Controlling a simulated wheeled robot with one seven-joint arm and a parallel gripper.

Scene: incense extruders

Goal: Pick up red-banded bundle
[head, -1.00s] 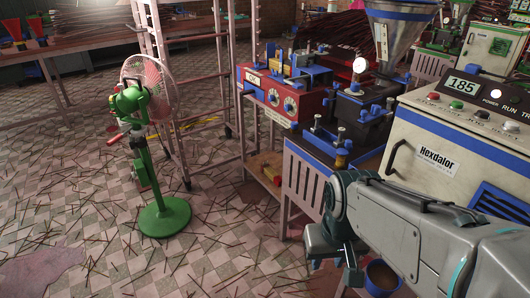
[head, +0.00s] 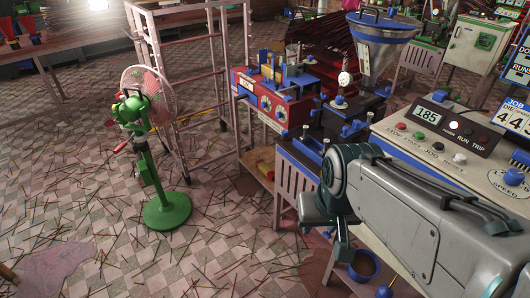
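I cannot pick out a red-banded bundle in the head view. A large mass of dark red sticks (head: 312,62) stands behind the red machine, but no band can be made out on it. My grey arm reaches in from the lower right, bent at a teal-ringed joint. A dark part of it hangs below that joint. No gripper fingers can be made out, so what my gripper holds, if anything, is hidden.
A green-based fan (head: 167,211) stands on the stick-littered floor at left, before a pink rack (head: 172,120). A red machine (head: 262,98) and a cream control console (head: 420,145) line the right. A blue cup (head: 364,268) sits below my arm.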

